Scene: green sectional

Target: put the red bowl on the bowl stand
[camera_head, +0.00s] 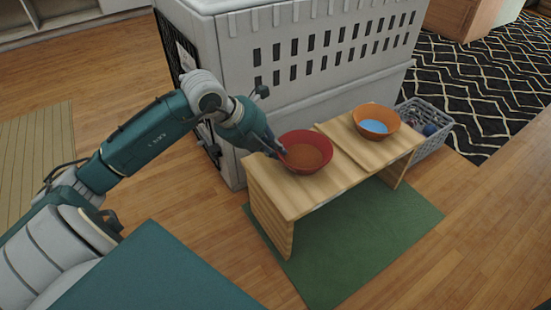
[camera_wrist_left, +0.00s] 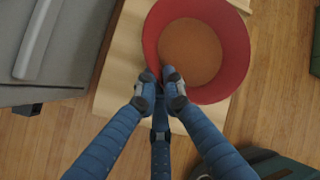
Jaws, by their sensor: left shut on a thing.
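The red bowl (camera_head: 305,153) with brown content is at the left part of the wooden bowl stand (camera_head: 292,195), upright. My left gripper (camera_head: 278,148) is shut on the bowl's left rim. In the left wrist view the red bowl (camera_wrist_left: 238,60) fills the upper middle, and the fingertips of my left gripper (camera_wrist_left: 160,85) meet at its near rim. The stand (camera_wrist_left: 112,80) shows beneath it. I cannot tell whether the bowl's base touches the stand, as its underside is hidden. My right gripper is not in view.
An orange bowl (camera_head: 376,121) with blue content sits on the stand's right part. A large grey pet crate (camera_head: 300,95) stands close behind the stand. A grey basket (camera_head: 430,145) is at its right end. A green mat (camera_head: 375,235) lies underneath, with open floor in front.

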